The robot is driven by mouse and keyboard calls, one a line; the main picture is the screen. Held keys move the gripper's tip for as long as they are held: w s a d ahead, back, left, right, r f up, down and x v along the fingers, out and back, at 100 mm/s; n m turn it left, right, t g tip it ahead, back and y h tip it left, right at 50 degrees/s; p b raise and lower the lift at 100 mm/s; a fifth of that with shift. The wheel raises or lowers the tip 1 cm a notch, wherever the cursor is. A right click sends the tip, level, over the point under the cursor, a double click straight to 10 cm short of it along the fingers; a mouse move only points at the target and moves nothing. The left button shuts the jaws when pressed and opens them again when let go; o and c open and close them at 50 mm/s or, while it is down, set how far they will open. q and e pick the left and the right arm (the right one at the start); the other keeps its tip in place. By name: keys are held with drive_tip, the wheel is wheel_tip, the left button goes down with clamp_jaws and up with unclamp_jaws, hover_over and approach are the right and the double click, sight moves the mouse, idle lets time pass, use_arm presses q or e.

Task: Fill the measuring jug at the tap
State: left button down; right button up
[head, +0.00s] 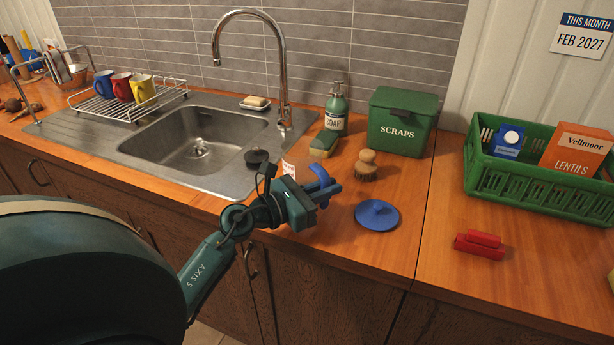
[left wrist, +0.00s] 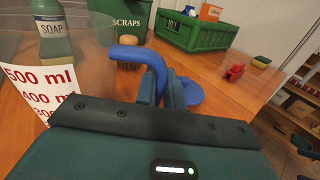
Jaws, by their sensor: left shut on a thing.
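The measuring jug (head: 289,166) is clear, with a white label and red markings, and stands out faintly against the counter right of the sink. In the left wrist view the jug (left wrist: 45,85) fills the left side, with 500 ml and 400 ml legible. My left gripper (head: 318,192) is shut on the jug's blue handle (left wrist: 140,55). I cannot tell if the jug's base touches the counter. The chrome tap (head: 283,70) arches behind the steel sink (head: 160,140), left of and beyond the jug. No water shows at its spout. My right gripper is out of view.
A blue lid (head: 377,214) lies right of my gripper. A brush (head: 366,167), sponge (head: 324,143), soap bottle (head: 336,108) and green scraps bin (head: 402,122) stand behind. A rack (head: 110,108) with mugs is left of the basin.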

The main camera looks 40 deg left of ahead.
use_arm(q)
drive_tip(key=shift+r, duration=0.1)
idle(0.4)
wheel_tip(320, 180, up, 10)
drive_tip(key=p, duration=0.3)
